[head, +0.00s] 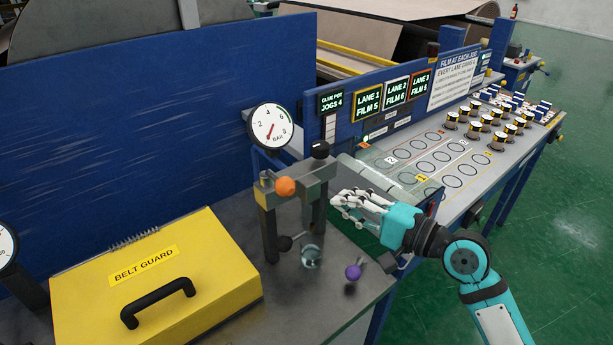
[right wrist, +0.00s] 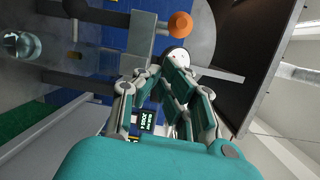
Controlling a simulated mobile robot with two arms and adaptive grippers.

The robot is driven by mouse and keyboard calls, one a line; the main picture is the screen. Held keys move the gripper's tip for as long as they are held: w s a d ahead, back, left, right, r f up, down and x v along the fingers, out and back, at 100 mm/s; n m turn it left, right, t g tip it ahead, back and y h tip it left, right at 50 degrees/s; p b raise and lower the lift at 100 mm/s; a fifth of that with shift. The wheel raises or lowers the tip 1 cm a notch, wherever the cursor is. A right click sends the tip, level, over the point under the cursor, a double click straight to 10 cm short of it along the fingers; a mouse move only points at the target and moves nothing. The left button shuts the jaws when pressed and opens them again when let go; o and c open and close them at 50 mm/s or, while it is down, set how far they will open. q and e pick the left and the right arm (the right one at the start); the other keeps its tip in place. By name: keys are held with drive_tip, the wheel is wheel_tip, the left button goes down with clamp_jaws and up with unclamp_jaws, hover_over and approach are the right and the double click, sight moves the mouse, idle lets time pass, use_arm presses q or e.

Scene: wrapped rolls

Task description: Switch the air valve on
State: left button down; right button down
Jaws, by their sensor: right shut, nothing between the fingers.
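The air valve assembly is a grey block (head: 312,174) on dark posts, with an orange ball knob (head: 286,186) at its front left and a black cap on top. A round white BAR gauge (head: 271,127) stands behind it; I cannot read its pressure surely. My right gripper (head: 346,205) is shut and empty, just right of the block, its fingers pointing left, apart from the orange knob. In the right wrist view, the orange knob (right wrist: 180,24) is beyond the fingertips (right wrist: 160,76), and the gauge (right wrist: 177,57) is partly hidden by them. My left gripper is not visible.
A yellow belt guard (head: 205,245) with a black handle fills the left of the bench. A purple ball knob (head: 353,271) and a clear glass cup (head: 311,257) are in front of the valve. Wrapped rolls (head: 498,139) stand on the bench at right.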

sight(278, 181)
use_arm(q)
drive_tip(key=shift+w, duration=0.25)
use_arm(e)
drive_tip(key=shift+s+a+r, duration=0.1)
drive_tip(key=shift+s+r, duration=0.05)
drive_tip(key=shift+r, duration=0.35)
